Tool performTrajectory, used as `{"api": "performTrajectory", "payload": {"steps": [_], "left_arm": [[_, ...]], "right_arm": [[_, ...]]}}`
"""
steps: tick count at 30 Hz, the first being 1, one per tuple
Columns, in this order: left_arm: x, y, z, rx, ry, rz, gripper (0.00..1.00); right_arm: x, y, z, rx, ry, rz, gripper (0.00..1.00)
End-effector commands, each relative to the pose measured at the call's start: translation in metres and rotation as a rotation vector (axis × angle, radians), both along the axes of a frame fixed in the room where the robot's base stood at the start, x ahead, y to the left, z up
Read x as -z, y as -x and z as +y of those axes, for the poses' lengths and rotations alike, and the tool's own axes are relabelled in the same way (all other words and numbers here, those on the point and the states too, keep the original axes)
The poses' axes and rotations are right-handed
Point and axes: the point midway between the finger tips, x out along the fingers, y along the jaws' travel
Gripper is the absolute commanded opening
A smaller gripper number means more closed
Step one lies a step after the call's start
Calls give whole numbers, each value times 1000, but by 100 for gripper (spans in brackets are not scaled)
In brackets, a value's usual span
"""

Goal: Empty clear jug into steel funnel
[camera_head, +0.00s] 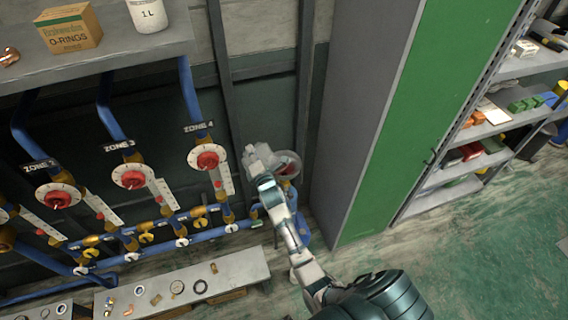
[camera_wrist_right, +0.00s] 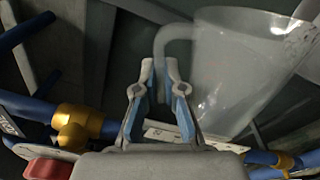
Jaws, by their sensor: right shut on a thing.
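My right gripper (camera_head: 262,168) is shut on the handle of the clear jug (camera_head: 257,157) in the head view. In the right wrist view the gripper's two fingers (camera_wrist_right: 163,85) close around the handle, and the see-through jug (camera_wrist_right: 240,75) stands to the right of them. I cannot tell whether the jug holds liquid. The steel funnel (camera_head: 288,163) is just right of the jug and gripper in the head view, at the top of the blue pipework, partly hidden by my arm. I cannot tell whether jug and funnel touch. My left gripper is not in view.
Blue pipes with red-centred valves (camera_head: 207,158) run along the wall at left. A low grey bench (camera_head: 235,269) with small rings and fittings stands below. A green and grey cabinet (camera_head: 400,130) stands close on the right, with shelves (camera_head: 470,140) beyond it.

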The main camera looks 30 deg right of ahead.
Motion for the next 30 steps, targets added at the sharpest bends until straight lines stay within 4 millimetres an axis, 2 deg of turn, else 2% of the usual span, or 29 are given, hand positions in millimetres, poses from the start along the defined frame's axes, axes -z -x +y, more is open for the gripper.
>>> {"api": "performTrajectory", "payload": {"steps": [2,6,9,12,17,18,21,30], "left_arm": [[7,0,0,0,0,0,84],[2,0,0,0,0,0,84],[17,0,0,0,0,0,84],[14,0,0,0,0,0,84],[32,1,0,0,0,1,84],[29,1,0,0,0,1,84],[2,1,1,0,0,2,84],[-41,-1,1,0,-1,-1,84]], "right_arm": [[13,-1,6,-2,76,13,0],[13,-4,19,-2,259,41,0],[34,-5,24,-3,375,60,0],[34,-7,35,-5,526,83,0],[57,-10,51,-7,668,108,0],[55,-11,54,-7,695,113,0],[27,-11,56,-7,716,113,0],[-18,-13,64,-9,795,123,0]]}}
